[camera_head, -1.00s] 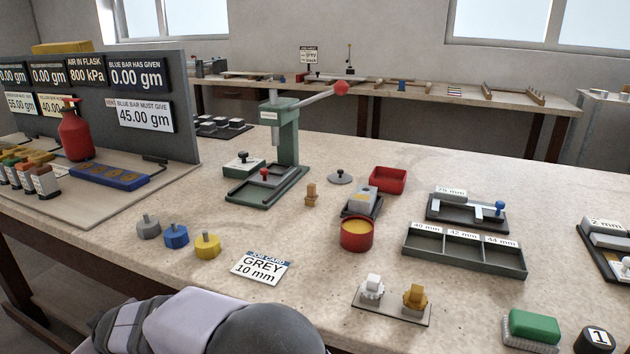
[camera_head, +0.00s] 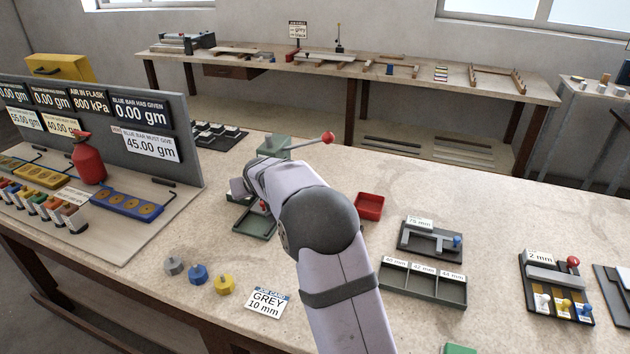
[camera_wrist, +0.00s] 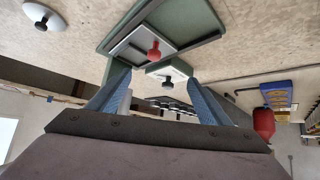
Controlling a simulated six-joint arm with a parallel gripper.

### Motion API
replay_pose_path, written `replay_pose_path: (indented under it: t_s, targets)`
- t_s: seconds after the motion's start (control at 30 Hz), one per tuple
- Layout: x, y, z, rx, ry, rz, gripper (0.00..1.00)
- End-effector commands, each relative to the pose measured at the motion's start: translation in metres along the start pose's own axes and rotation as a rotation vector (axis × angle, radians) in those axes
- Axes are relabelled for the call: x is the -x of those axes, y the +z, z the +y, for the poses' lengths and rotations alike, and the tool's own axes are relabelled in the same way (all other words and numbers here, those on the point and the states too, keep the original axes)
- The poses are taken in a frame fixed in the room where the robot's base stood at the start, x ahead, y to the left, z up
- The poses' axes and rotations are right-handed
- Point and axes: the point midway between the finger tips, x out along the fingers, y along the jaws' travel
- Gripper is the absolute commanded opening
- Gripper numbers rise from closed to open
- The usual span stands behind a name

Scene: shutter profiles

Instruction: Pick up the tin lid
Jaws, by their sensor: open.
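The tin lid (camera_wrist: 44,16), a pale round disc with a dark knob, lies on the bench in the upper left corner of the wrist view. Beyond the fingers are the green press base with a red knob (camera_wrist: 154,50) and a pale green block with a black knob (camera_wrist: 168,74).
The green press (camera_head: 285,146) with its red-balled lever stands behind my arm. A red tray (camera_head: 369,206) is right of the arm. Grey, blue and yellow knobbed weights (camera_head: 197,273) and a job card (camera_head: 265,302) lie at the front. A three-part tray (camera_head: 423,284) sits further right.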

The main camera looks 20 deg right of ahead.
Motion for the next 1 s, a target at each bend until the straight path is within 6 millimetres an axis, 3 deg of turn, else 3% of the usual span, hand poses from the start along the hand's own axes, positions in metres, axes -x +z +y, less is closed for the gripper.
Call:
replay_pose_path:
  t_s: [0.03,0.1,0.2,0.3,0.5,1.0]
  targets:
    - [0.009,-0.005,0.042,-0.042,0.043,-0.044,0.72]
    - [0.012,0.003,0.086,-0.087,0.083,-0.097,0.72]
    - [0.019,0.015,0.136,-0.144,0.122,-0.158,0.72]
    - [0.026,0.025,0.169,-0.185,0.144,-0.202,0.72]
    - [0.031,0.038,0.196,-0.223,0.158,-0.239,0.72]
    - [0.011,0.043,0.199,-0.223,0.159,-0.240,0.72]
